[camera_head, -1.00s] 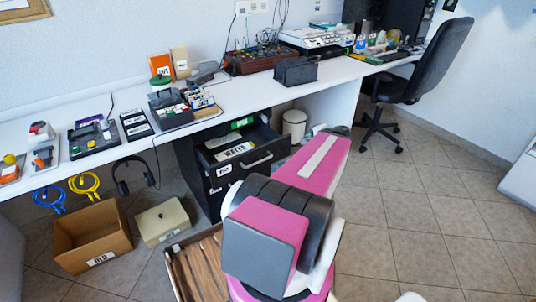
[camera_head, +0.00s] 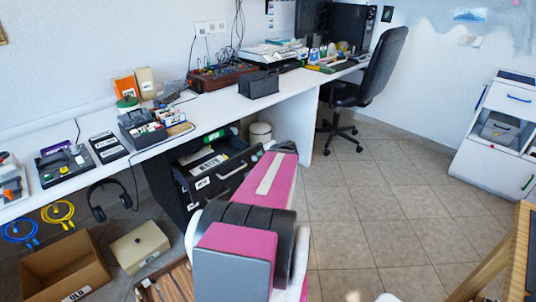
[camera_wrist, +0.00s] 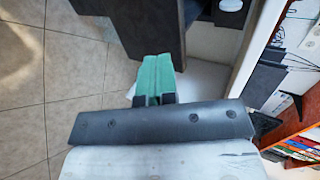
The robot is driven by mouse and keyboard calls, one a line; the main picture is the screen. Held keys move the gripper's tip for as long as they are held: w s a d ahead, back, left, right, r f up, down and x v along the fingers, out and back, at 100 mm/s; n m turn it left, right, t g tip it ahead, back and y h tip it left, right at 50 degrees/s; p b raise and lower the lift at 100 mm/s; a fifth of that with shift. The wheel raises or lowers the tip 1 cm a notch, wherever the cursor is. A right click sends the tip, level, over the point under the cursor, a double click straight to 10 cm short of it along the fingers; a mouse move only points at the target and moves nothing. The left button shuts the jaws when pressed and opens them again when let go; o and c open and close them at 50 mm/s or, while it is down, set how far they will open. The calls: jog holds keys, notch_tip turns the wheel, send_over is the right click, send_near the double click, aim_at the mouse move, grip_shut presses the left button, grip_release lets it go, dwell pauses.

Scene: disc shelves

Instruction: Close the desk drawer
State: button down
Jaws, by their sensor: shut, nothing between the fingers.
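The desk drawer (camera_head: 217,175) is the top drawer of a black cabinet (camera_head: 172,191) under the white desk. It stands pulled out, with a metal handle on its front and a white-labelled item and a green item inside. My pink arm reaches toward the right side of the drawer in the head view, where my gripper itself is hidden. In the wrist view my gripper (camera_wrist: 157,98) shows green fingers pressed together and empty. A dark cabinet part (camera_wrist: 135,20) lies just beyond the fingertips there; I cannot tell whether they touch it.
A cardboard box (camera_head: 65,268) and a beige box (camera_head: 139,246) stand on the floor left of the cabinet. A black office chair (camera_head: 375,75) is at the back. A white cabinet (camera_head: 490,165) and a wooden table edge (camera_head: 490,268) are at right. The middle floor is clear.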

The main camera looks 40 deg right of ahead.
aim_at(250, 150)
jog(key=w, duration=0.2)
jog(key=w+f, duration=0.1)
jog(key=w, duration=0.1)
jog(key=shift+a, duration=0.1)
jog(key=shift+w+a, duration=0.1)
jog(key=shift+w, duration=0.7)
jog(key=w+a, duration=0.1)
jog(key=w, duration=1.2)
jog(key=shift+s+a, duration=0.1)
